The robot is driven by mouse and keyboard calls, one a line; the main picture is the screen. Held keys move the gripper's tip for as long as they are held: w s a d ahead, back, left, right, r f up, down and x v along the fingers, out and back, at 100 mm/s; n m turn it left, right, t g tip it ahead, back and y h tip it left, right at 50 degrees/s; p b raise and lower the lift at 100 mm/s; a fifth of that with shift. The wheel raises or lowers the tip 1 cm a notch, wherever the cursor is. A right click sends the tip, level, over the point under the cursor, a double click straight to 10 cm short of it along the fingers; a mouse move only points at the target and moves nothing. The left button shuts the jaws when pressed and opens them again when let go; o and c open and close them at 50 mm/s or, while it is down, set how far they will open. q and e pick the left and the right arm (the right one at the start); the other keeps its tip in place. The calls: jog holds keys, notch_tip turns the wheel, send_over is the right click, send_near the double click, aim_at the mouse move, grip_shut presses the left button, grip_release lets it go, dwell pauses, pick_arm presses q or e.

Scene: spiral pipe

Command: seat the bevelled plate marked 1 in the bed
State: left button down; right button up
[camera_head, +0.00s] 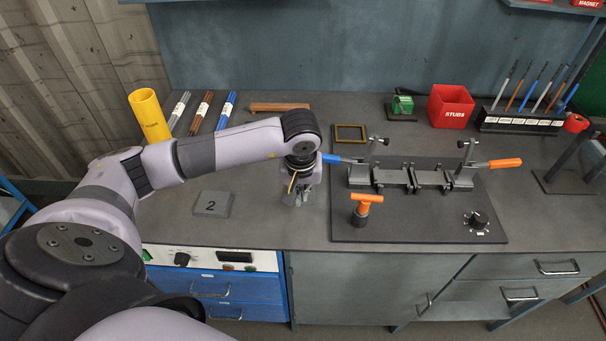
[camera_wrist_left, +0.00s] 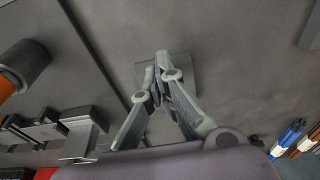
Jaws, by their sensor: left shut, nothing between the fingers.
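A grey plate (camera_wrist_left: 186,66) lies on the bench under my left fingertips in the left wrist view. Its marking is covered or not legible, so I cannot confirm it is plate 1. My left gripper (camera_head: 297,199) is shut and empty, pointing down over that spot; it also shows in the left wrist view (camera_wrist_left: 163,62). In the head view the gripper largely hides that plate. The bed (camera_head: 430,179) is the dark metal fixture to the right, between two clamps with a blue and an orange handle. My right gripper is not in view.
A grey plate marked 2 (camera_head: 213,204) lies left of my gripper. An orange T-handle (camera_head: 366,203) stands on the fixture's base plate (camera_head: 420,225). A yellow tube (camera_head: 149,115), a red STUBS box (camera_head: 450,106) and a small frame (camera_head: 350,133) stand behind.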

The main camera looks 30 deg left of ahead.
pick_arm(q)
jog(key=w+a, duration=0.1)
jog(key=w+a+p, duration=0.1)
jog(key=w, duration=0.1)
jog(key=w+a, duration=0.1)
jog(key=w, duration=0.1)
jog(key=shift+w+r, duration=0.15)
jog(key=shift+w+a+f+p, duration=0.15)
jog(key=shift+f+p, duration=0.2)
jog(key=shift+f, duration=0.45)
jog(key=shift+f+b, duration=0.1)
jog(key=shift+b, duration=0.25)
jog(key=shift+s, duration=0.25)
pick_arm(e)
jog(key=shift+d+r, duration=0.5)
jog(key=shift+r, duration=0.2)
